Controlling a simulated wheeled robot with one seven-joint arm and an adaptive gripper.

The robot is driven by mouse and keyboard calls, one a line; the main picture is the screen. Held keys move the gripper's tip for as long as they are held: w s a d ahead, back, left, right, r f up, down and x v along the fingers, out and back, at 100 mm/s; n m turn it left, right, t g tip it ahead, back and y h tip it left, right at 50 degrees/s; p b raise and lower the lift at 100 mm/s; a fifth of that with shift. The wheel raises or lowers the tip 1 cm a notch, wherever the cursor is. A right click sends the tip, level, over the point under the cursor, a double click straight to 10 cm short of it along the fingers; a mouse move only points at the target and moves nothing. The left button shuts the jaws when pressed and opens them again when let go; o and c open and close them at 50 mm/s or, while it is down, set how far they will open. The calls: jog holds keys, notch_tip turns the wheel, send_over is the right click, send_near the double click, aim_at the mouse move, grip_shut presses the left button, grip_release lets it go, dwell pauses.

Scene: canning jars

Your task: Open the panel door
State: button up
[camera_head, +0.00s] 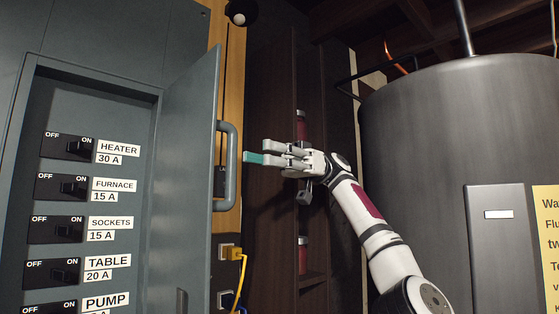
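The grey panel door (183,150) stands swung open on the right side of the panel. Its curved grey handle (232,165) faces right. The open panel box shows several black breaker switches, among them the heater switch (67,147). My gripper (254,158) is right of the handle, its teal fingertip pointing left at it. A small gap shows between fingertip and handle in the picture; depth is hard to judge. The fingers overlap in this view, so I cannot tell whether they are open or shut. I see nothing held.
A large grey tank (430,110) stands to the right, behind my arm. Dark wooden shelves (275,220) with red jars (302,127) are behind my gripper. A yellow cable (242,275) hangs from an outlet (226,253) below the handle. A dark lamp (240,14) is above.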

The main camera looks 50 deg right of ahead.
jog(key=shift+d, duration=2.2)
